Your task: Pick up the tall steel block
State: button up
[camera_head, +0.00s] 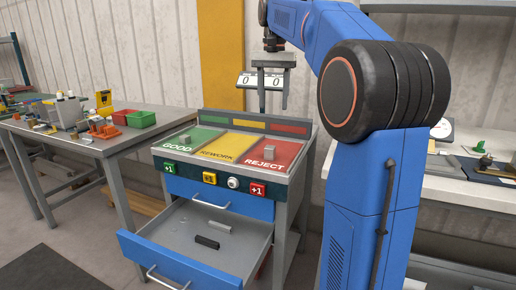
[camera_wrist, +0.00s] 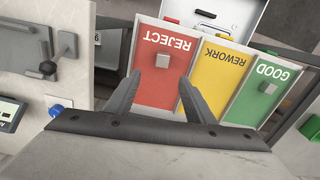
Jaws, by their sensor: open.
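A steel block (camera_head: 269,152) stands on the red REJECT field (camera_head: 252,158); it looks like the taller of two blocks there. It also shows in the wrist view (camera_wrist: 160,62), just beyond and between my fingertips. A lower steel block (camera_head: 184,139) sits on the green GOOD field, and it shows at the right of the wrist view (camera_wrist: 268,88). My gripper (camera_head: 273,104) is open and empty above the back of the sorting bench, its fingers pointing down. In the wrist view its fingers (camera_wrist: 161,77) are spread apart over the REJECT field.
The bench's drawer (camera_head: 168,262) is pulled out, with a dark piece (camera_head: 207,242) and a grey piece inside. A counter display (camera_head: 250,80) stands behind the bench. A cluttered table with a red bin (camera_head: 128,117) is at left; a white worktop (camera_head: 460,178) is at right.

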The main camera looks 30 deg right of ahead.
send_near(270, 147)
notch_tip(270, 147, down, 10)
jog(key=shift+f, duration=0.1)
dwell(0.8)
jog(key=shift+c, duration=0.7)
jog(key=c, duration=1)
grip_shut()
